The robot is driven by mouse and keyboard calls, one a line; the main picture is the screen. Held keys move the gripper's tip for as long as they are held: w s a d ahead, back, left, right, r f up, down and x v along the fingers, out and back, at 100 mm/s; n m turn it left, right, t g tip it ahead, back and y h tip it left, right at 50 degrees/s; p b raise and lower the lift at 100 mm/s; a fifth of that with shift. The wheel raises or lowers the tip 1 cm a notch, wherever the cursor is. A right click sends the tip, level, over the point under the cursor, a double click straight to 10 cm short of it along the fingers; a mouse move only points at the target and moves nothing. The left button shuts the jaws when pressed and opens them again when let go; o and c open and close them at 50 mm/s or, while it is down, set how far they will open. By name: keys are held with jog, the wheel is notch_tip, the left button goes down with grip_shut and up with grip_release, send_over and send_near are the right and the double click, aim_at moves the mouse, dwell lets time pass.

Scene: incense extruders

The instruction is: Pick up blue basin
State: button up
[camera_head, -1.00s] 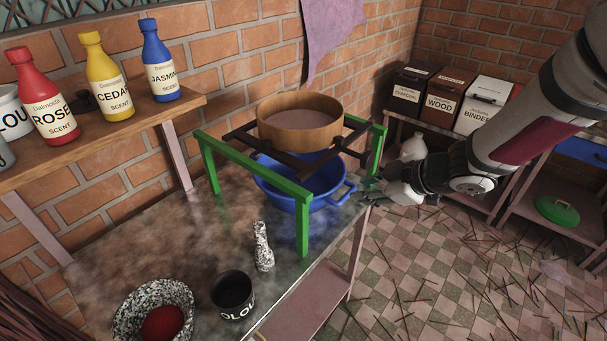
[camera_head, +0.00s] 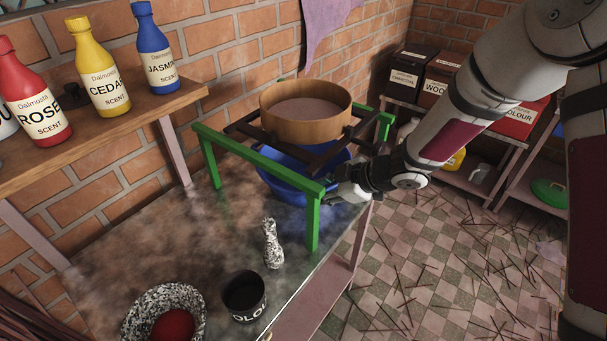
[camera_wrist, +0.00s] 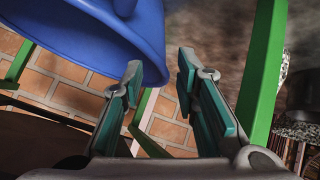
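The blue basin (camera_head: 283,178) stands on the table under the green frame (camera_head: 262,160), partly hidden by the frame and my gripper. A round wooden sieve (camera_head: 305,128) sits on dark bars above it. My gripper (camera_head: 330,196) is at the basin's right side, by the frame's front right leg. In the wrist view, the basin (camera_wrist: 95,35) fills the upper left, close to the left finger. Whether a finger touches the basin I cannot tell.
Green frame legs (camera_wrist: 262,75) stand close to the fingers. Scent bottles stand on the left shelf (camera_head: 150,112).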

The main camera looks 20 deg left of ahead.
aim_at(304, 194)
jog(key=shift+x, duration=3.4)
jog(key=shift+w+r, duration=0.1)
jog(key=shift+w, duration=0.05)
jog(key=shift+c, duration=0.3)
grip_shut()
